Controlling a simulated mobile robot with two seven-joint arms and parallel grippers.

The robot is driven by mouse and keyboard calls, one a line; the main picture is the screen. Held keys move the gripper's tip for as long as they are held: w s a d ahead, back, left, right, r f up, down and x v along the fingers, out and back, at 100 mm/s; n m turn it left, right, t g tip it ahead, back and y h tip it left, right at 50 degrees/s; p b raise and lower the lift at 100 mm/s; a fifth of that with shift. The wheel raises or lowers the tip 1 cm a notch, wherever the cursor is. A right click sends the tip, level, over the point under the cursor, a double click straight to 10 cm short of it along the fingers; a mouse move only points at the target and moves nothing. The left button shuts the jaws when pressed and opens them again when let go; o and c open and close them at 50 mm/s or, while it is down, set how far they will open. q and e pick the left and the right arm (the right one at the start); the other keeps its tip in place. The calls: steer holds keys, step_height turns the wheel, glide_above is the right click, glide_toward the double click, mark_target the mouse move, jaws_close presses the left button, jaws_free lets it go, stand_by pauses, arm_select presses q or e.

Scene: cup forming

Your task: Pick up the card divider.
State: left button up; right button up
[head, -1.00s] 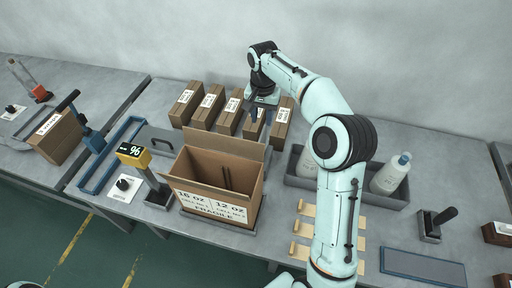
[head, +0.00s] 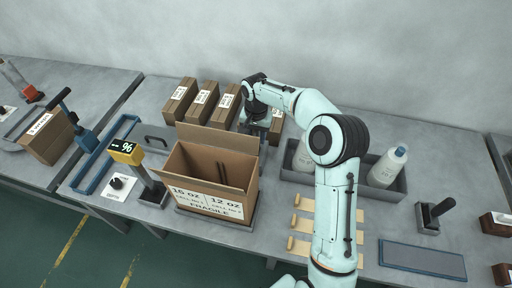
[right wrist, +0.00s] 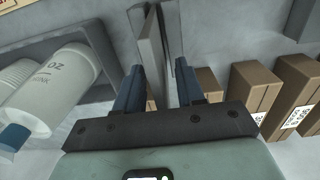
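My right gripper (head: 258,130) is low over the table behind the open carton, among the small brown boxes. In the right wrist view its two blue fingers (right wrist: 158,92) are apart. A thin grey upright panel (right wrist: 151,48), which looks like the card divider, stands between and beyond them, with other grey plates close on either side. I cannot see either finger touching the panel. In the head view I cannot make out the panel near my right arm. My left gripper is not in view.
The open carton (head: 208,200) stands in front. Several small brown boxes (head: 202,102) line the back. A yellow display (head: 126,152) stands left of the carton.

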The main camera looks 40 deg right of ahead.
jaws_close()
